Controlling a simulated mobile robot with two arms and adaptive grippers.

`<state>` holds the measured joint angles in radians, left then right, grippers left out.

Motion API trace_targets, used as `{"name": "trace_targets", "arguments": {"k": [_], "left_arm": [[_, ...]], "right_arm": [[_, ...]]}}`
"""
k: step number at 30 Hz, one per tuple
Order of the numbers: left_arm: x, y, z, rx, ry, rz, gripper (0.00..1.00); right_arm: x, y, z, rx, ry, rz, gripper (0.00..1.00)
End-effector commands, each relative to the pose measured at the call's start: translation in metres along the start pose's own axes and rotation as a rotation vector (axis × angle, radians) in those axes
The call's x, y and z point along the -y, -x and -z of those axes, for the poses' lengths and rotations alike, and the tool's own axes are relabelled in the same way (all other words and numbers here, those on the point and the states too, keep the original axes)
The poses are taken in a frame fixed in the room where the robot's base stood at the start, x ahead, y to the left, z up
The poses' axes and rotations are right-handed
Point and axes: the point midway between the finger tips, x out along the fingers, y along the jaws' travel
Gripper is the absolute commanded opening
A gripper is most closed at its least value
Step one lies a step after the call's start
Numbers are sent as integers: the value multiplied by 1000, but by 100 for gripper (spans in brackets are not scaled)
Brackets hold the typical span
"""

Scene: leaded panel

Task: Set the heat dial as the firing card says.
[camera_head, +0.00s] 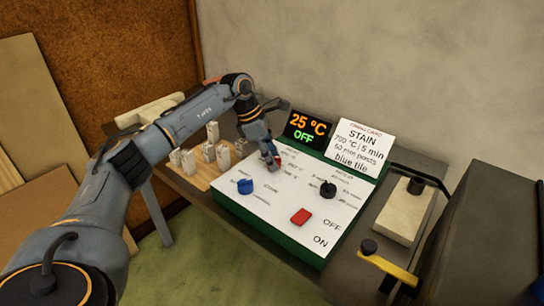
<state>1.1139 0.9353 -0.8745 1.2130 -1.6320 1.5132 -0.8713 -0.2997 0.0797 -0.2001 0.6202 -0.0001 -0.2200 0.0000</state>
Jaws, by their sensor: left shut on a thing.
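The firing card (361,148) stands at the back of the white control panel (262,212) and reads "STAIN, 700 °C | 5 min, 60 mm posts, blue tile". The display (307,130) beside it reads 25 °C and OFF. My left gripper (271,157) is down at the panel's back left, shut on a small red knob (278,160) with °C labels around it, apparently the heat dial. The fingers hide most of it, so I cannot read its setting. My right gripper is not in view.
The panel also bears a blue knob (245,187), a black knob (327,189) and a red switch (301,217) by OFF and ON labels. Several pale posts (223,155) stand on a wooden board left of the panel. A pale slab (404,213) and yellow bar (388,267) lie right.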

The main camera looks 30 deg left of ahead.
Motion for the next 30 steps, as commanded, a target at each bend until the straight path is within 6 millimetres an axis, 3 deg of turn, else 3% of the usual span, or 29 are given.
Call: {"name": "trace_targets", "arguments": {"k": [15, 30], "left_arm": [[-4, 0, -2, 1, -407, 165, 7], [-4, 0, -1, -2, -572, 233, 7]], "right_arm": [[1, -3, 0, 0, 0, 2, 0], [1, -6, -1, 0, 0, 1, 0]]}}
